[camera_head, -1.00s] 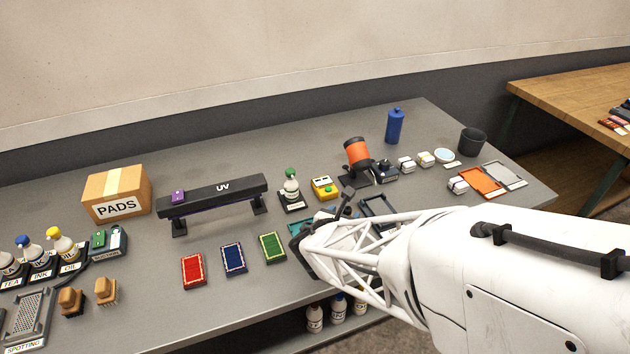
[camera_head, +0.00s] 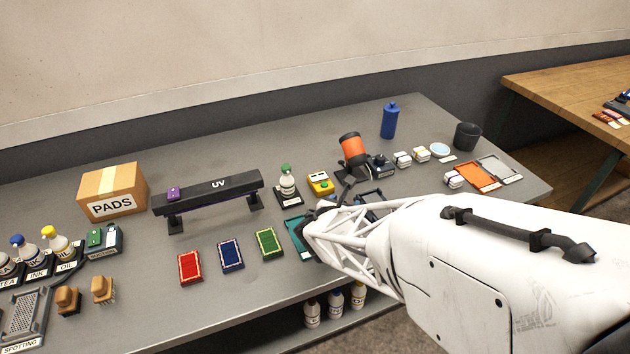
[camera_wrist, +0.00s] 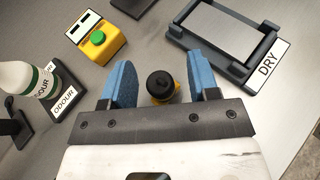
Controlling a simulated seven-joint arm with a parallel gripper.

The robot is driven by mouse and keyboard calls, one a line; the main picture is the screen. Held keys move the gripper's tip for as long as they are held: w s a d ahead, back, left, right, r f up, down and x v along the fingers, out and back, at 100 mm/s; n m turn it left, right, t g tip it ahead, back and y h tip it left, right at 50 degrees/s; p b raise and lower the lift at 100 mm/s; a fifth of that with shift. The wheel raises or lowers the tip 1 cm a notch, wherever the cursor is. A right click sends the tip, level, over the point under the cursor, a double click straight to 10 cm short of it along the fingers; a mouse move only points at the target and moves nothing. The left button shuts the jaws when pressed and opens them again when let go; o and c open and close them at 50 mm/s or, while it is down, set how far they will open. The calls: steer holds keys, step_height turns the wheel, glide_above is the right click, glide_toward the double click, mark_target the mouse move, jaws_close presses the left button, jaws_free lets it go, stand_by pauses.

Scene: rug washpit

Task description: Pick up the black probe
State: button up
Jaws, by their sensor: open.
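A small black round-topped piece, which looks like the black probe (camera_wrist: 160,84), shows in the wrist view with a bit of yellow around its lower edge. It stands between the two blue fingers of my gripper (camera_wrist: 160,62), which are apart on either side of it. Some grey table shows between it and each finger, so no grip is visible. In the head view my arm's lattice end hides this spot, and I cannot make out the probe there.
A yellow meter with a green button (camera_wrist: 97,40) stands just beyond the left finger. A white bottle on a labelled stand (camera_wrist: 45,85) is at left. A dark tray marked DRY (camera_wrist: 262,75) lies close at right. The UV lamp bar (camera_head: 210,190) stands further left.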

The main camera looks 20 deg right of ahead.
steer(key=shift+w+d+f, duration=0.25)
steer(key=shift+w+d, duration=0.2)
stand_by(0.3)
jaws_close()
